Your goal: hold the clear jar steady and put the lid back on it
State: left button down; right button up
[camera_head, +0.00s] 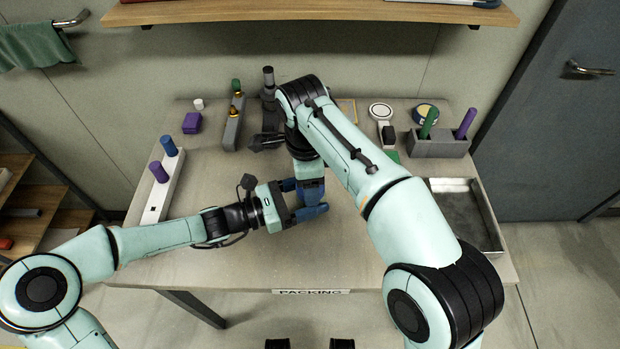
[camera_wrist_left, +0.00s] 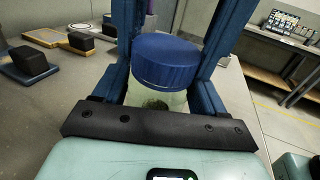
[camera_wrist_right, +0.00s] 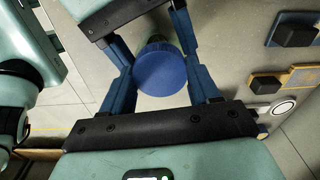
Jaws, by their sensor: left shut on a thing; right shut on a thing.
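The clear jar (camera_wrist_left: 172,99) has pale green walls and something dark inside. It stands between the fingers of my left gripper (camera_head: 305,198), which is shut on it. The round blue lid (camera_wrist_left: 166,62) is at the jar's mouth, roughly level in the left wrist view. It also shows in the right wrist view (camera_wrist_right: 161,69), covering most of the jar. My right gripper (camera_head: 311,184) comes down from above and is shut on the lid. I cannot tell whether the lid is seated or just above the rim. In the head view my grippers hide jar and lid.
On the table (camera_head: 200,262), a white rack (camera_head: 160,191) with blue and purple pegs stands left. A grey block (camera_head: 440,147) with green and purple pegs and a metal tray (camera_head: 465,215) stand right. A purple box (camera_head: 192,123) is at the back. The front is clear.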

jog(key=shift+m, duration=0.9)
jog(key=o, duration=1.2)
jog(key=shift+c, duration=0.2)
jog(key=shift+a+r, duration=0.1)
jog(key=shift+r, duration=2.15)
jog(key=shift+c, duration=0.4)
